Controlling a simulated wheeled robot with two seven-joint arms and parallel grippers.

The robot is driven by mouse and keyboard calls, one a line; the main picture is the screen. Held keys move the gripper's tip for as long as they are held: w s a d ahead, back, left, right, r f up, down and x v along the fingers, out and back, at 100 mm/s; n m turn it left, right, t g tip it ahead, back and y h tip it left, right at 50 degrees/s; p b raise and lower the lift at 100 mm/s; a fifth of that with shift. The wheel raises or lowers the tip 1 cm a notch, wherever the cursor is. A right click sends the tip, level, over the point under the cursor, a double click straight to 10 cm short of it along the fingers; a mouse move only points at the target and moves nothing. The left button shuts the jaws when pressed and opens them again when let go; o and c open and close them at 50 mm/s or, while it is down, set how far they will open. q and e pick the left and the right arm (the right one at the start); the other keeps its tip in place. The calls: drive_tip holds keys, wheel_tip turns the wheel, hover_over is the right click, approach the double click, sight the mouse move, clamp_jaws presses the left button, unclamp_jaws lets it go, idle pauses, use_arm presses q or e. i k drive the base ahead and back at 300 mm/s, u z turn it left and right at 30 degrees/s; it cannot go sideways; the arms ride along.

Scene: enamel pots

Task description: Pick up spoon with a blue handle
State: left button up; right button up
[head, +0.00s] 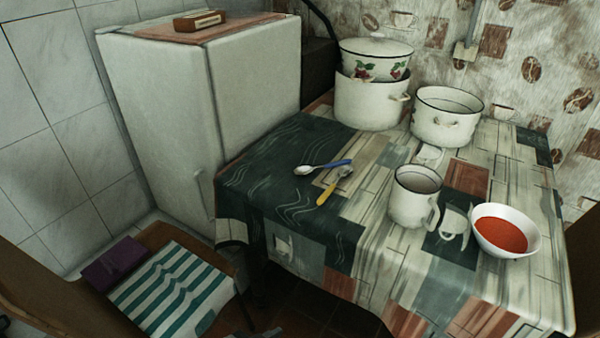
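The spoon with a blue handle (338,163) lies on the patterned tablecloth, toward the table's left side. Its silver bowl points left and its handle points right. A utensil with a yellow handle (327,194) lies just below and right of it, with its metal head close to the blue handle. Nothing covers the blue-handled spoon. Neither of my grippers can be made out in the head view.
On the table (345,234) stand a white mug (414,197), a bowl of red soup (502,232), a white pot (446,118) and stacked pots (366,103). A white fridge (160,110) stands left. A chair with a striped cloth (172,290) is lower left.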

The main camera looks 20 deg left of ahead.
sight(302, 170)
drive_tip(key=u, duration=0.5)
drive_tip(key=i, duration=0.35)
drive_tip(key=u, duration=0.45)
